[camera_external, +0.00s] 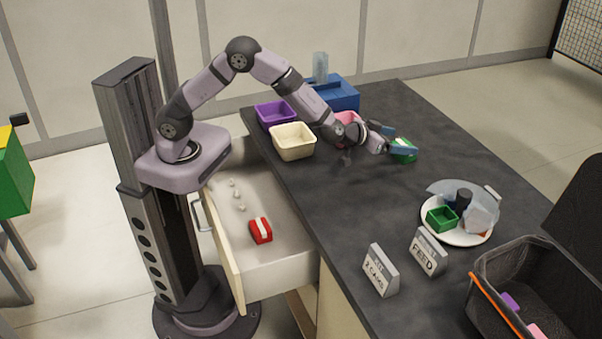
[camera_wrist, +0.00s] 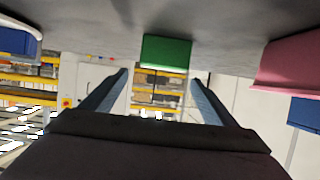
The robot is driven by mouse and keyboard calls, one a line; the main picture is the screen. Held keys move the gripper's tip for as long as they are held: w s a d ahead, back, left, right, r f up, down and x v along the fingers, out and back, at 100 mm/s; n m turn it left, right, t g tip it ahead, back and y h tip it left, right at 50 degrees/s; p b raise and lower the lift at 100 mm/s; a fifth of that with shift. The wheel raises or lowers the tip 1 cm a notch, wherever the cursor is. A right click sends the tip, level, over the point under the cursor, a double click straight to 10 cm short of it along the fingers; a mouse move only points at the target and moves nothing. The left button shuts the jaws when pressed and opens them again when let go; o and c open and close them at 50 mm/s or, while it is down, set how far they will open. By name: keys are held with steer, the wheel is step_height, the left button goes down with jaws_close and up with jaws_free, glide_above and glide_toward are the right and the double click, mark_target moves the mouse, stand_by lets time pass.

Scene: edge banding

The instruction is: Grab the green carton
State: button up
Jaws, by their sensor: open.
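The green carton (camera_external: 404,156) stands on the dark tabletop, partly hidden behind my gripper (camera_external: 403,142). In the wrist view the green carton (camera_wrist: 166,50) shows as a plain green face in the upper middle. It lies between the lines of the two fingers of my gripper (camera_wrist: 160,77), a little beyond the fingertips. My gripper is low over the table, its blue-grey fingers spread wide with nothing held. Another small green box (camera_external: 441,218) sits on a white plate (camera_external: 437,236) nearer the front right.
A pink bin (camera_external: 346,118), cream bin (camera_external: 292,141), purple bin (camera_external: 275,114) and blue box (camera_external: 342,95) stand along the back left. Two signs (camera_external: 381,270) and an open black case (camera_external: 500,300) are nearer the front. An open drawer (camera_external: 268,270) holds a red item.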

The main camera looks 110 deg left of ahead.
step_height(320, 180, down, 2)
steer(key=shift+f, duration=0.1)
steer(key=shift+w+a+f, duration=0.15)
steer(key=shift+a, duration=0.05)
steer(key=shift+b+x, duration=1.1)
steer(key=shift+x, duration=1.25)
steer(key=shift+w+a+f, duration=0.15)
steer(key=shift+w+a, duration=0.45)
steer(key=shift+a, duration=0.3)
steer(key=c, duration=1.1)
